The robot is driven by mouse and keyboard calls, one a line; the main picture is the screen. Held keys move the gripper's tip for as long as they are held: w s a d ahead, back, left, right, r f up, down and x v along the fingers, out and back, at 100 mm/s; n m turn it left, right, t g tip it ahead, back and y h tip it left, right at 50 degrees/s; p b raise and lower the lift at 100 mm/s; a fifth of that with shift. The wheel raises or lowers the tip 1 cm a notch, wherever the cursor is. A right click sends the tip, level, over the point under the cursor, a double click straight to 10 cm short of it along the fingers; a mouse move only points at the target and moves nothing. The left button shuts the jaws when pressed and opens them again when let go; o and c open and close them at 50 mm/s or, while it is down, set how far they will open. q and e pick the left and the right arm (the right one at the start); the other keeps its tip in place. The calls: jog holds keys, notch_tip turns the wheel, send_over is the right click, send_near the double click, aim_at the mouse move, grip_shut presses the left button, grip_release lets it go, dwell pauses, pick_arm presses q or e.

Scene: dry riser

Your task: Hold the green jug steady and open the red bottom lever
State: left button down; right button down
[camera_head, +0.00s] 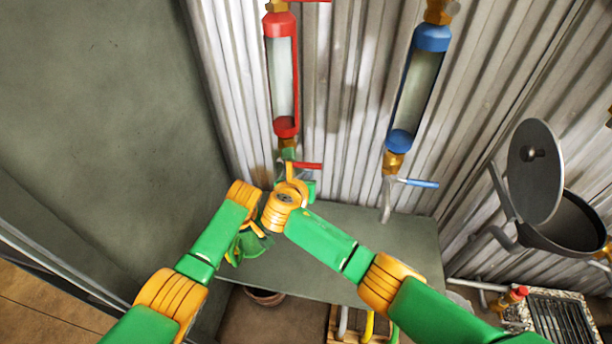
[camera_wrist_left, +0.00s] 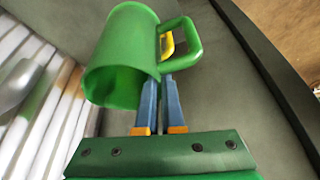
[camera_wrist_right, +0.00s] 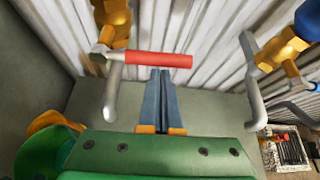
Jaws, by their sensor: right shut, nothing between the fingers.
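The green jug (camera_wrist_left: 122,55) fills the upper middle of the left wrist view, tilted in the picture, its handle to the right. My left gripper (camera_wrist_left: 161,82) reaches to the handle side of the jug, its fingers slightly apart and shut on it; the fingertips are partly hidden. The red bottom lever (camera_head: 307,166) sits below the red-capped clear tube in the head view. In the right wrist view, the lever (camera_wrist_right: 158,60) crosses just beyond the tips of my right gripper (camera_wrist_right: 160,73), which is shut and empty. I cannot tell whether they touch.
A blue lever (camera_head: 418,183) sits under the blue-capped tube (camera_head: 416,88) to the right. A grey shelf (camera_head: 390,235) lies below, against a corrugated wall (camera_head: 340,120). A dark pot with raised lid (camera_head: 534,170) is at the far right. My forearms nearly meet below the red tube.

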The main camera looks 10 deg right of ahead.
jog(key=shift+r, duration=0.6)
dwell(0.5)
jog(key=shift+w+a+r, duration=0.1)
jog(key=shift+a+r, duration=0.15)
jog(key=shift+r, duration=0.55)
jog(key=shift+w+a+r, duration=0.1)
jog(key=shift+a+r, duration=0.15)
jog(key=shift+r, duration=0.55)
jog(key=shift+w+a+r, duration=0.3)
jog(key=shift+a+r, duration=0.4)
jog(key=shift+a, duration=0.1)
jog(key=shift+w+a+r, duration=0.3)
jog(key=shift+a+r, duration=0.4)
jog(key=shift+a, duration=0.2)
notch_tip(320, 180, up, 10)
send_over(301, 163)
jog(key=s+a, duration=0.1)
jog(key=a, duration=0.3)
jog(key=shift+s+d, duration=0.15)
jog(key=shift+s, duration=0.05)
